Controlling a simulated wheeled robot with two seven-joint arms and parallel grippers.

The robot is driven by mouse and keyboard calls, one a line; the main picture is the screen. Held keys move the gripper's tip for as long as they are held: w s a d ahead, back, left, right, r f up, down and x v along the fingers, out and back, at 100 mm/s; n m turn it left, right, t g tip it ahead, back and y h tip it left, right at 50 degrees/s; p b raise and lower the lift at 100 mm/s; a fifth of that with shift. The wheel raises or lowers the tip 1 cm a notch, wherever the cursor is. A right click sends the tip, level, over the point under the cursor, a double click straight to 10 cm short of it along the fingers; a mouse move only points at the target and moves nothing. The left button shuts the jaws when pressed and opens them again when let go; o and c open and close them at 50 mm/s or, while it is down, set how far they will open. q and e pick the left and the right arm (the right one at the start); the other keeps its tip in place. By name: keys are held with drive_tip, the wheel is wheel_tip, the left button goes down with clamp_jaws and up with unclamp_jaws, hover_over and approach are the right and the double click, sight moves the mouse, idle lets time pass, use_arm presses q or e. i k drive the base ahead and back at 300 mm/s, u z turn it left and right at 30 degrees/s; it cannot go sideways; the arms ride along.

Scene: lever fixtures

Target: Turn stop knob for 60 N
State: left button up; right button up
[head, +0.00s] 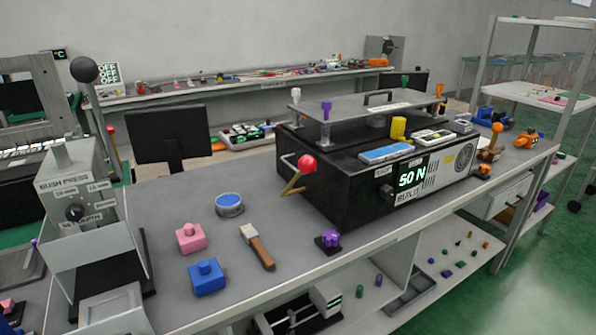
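A black box-shaped machine (340,180) stands on the grey bench with a display (411,178) that appears to read 50 N. A small dark knob or block (386,191) sits on its front, left of the display. A label below the display is too small to read. A lever with a red ball (307,163) sticks out from the machine's left side. At the left, a grey press (75,195) labelled "BUSH PRESS" carries a round black dial knob (74,212). I cannot tell which knob is the stop knob. Neither gripper shows.
A purple knob on a black base (329,240) stands by the bench's front edge. A brush (258,247), a blue tin (229,204), a pink block (190,238) and a blue block (207,278) lie between press and machine. A dark monitor (168,135) stands behind.

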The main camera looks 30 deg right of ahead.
sight(386, 192)
drive_tip(key=z, duration=1.5)
